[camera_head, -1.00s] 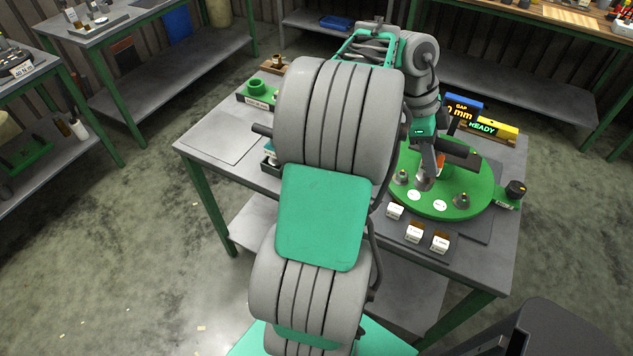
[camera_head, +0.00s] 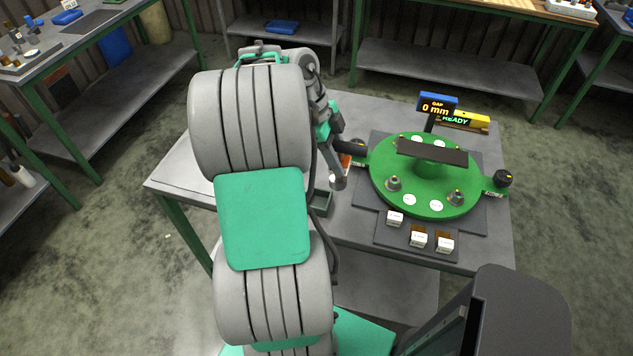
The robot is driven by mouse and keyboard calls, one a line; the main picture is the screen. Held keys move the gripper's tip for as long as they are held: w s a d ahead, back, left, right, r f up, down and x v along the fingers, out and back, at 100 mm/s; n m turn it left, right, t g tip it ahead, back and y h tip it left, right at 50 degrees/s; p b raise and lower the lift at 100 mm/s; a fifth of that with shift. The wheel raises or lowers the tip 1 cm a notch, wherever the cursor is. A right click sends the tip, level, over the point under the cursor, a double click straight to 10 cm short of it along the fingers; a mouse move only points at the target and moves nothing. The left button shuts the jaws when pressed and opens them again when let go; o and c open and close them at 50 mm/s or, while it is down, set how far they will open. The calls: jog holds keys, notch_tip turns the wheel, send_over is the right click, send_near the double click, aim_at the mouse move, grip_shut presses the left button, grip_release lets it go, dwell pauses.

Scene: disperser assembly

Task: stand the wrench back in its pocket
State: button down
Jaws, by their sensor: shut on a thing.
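My gripper (camera_head: 337,182) is above the table, left of the green round plate, and largely hidden by my arm. It is shut on the wrench, which I can barely make out. A small orange patch (camera_head: 346,160) shows beside the gripper; I cannot tell whether it belongs to the wrench. A dark open-topped box (camera_head: 322,203) sits just below and left of the gripper, partly behind my arm. I cannot tell whether it holds the wrench's pocket, and no pocket shows clearly.
The green round plate (camera_head: 390,192) carries grey cones and a dark crossbar (camera_head: 432,152). A black knob (camera_head: 503,178) sticks out at its right. Small white-topped blocks (camera_head: 418,240) lie in front.

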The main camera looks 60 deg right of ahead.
jog(key=shift+w+a+f+p, duration=0.3)
jog(key=shift+w+f, duration=0.45)
jog(key=shift+f, duration=0.8)
jog(key=shift+w+a+f+p, duration=0.1)
jog(key=shift+w+a+f, duration=0.45)
jog(key=shift+f, duration=0.95)
jog(key=shift+w+a+f+p, duration=0.2)
jog(key=shift+w+f, duration=0.7)
jog(key=shift+f, duration=0.65)
jog(key=c, duration=0.9)
grip_release()
jog(key=shift+o, duration=0.2)
